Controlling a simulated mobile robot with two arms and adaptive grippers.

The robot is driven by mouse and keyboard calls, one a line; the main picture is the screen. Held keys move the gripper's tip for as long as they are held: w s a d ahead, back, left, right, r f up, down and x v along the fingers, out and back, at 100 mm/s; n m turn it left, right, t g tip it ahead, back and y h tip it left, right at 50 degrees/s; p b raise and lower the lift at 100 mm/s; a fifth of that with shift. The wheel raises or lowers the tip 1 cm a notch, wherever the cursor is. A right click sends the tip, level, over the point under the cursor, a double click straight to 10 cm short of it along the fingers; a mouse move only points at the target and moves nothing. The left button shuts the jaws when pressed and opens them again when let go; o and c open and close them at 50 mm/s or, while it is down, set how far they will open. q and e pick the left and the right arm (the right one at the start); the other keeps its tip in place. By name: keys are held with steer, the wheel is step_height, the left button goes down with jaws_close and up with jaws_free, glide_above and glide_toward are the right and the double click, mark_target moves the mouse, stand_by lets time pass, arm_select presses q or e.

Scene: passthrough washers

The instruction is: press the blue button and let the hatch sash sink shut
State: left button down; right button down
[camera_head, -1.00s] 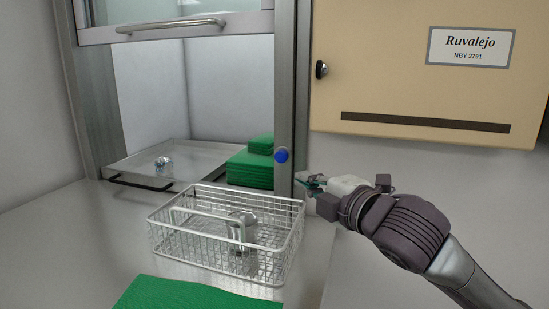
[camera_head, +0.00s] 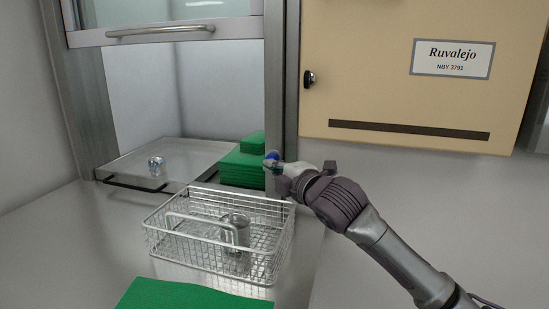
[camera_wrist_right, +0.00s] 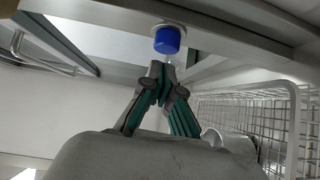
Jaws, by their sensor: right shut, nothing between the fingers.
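The blue button (camera_head: 272,156) sits on the right post of the hatch frame. In the right wrist view the button (camera_wrist_right: 167,40) is just ahead of the fingertips. My right gripper (camera_head: 272,165) is shut and empty, its tips at or very near the button; I cannot tell if they touch. In the wrist view the right gripper (camera_wrist_right: 160,72) shows its green-lined fingers closed together. My left gripper is not in view.
A wire basket (camera_head: 150,243) holding a metal cup (camera_head: 235,229) stands in front of the hatch. Inside lie a clear tray (camera_head: 190,150) and folded green cloths (camera_head: 240,172). A green sheet (camera_head: 190,296) lies in front. A beige cabinet (camera_head: 400,90) hangs at right.

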steer(key=shift+w+d, duration=0.25)
steer(key=shift+w, duration=0.4)
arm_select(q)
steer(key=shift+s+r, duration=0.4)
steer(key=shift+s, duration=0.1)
arm_select(e)
steer(key=shift+w, duration=0.15)
